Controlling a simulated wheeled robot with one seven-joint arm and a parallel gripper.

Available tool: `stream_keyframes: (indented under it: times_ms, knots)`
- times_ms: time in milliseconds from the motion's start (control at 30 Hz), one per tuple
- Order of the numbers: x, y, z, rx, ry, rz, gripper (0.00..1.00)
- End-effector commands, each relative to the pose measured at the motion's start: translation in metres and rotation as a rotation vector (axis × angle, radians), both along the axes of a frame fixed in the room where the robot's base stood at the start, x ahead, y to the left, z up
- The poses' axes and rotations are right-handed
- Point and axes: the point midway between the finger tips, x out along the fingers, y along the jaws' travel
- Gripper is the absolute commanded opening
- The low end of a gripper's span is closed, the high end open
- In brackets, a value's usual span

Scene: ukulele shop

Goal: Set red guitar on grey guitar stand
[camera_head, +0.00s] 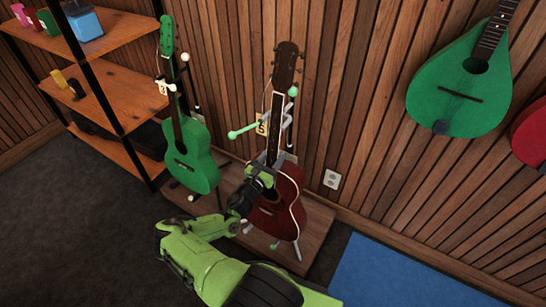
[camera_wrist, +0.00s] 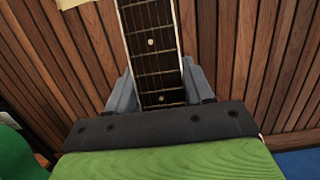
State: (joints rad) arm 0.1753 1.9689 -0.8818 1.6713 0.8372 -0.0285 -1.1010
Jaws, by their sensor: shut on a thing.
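The red guitar (camera_head: 288,203) stands nearly upright over the low wooden platform, its dark headstock toward the wall. My gripper (camera_head: 264,176) is at the lower neck, just above the body, and hides part of the guitar. In the wrist view its two grey fingers (camera_wrist: 160,88) are shut around the fretted neck (camera_wrist: 150,45), one on each side. The grey guitar stand (camera_head: 286,124), with pale green tips, shows behind and beside the neck, with a leg below the body. I cannot tell whether the guitar rests on the stand's lower supports.
A green guitar (camera_head: 190,160) on a white-tipped stand is close to the left. A shelf unit (camera_head: 112,90) stands further left. Green (camera_head: 460,90) and red (camera_head: 530,135) instruments hang on the slatted wall at right. A blue mat (camera_head: 385,275) lies on the floor at lower right.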

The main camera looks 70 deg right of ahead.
Motion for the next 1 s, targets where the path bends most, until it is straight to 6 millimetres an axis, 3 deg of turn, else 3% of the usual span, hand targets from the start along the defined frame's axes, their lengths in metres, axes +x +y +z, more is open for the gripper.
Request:
stream_keyframes:
  times_ms: [67,100,300,567,667,1000]
  knots:
    - [0.001,0.0,0.004,-0.011,0.002,0.001,0.0]
    - [0.001,0.0,0.004,-0.011,0.002,0.001,0.53]
    - [0.0,0.0,0.003,-0.006,0.001,0.001,0.82]
    - [0.0,0.001,-0.002,0.007,0.0,0.0,0.82]
    - [0.002,0.011,-0.003,0.006,0.001,0.001,0.82]
    - [0.017,0.101,-0.013,0.001,0.003,0.007,0.82]
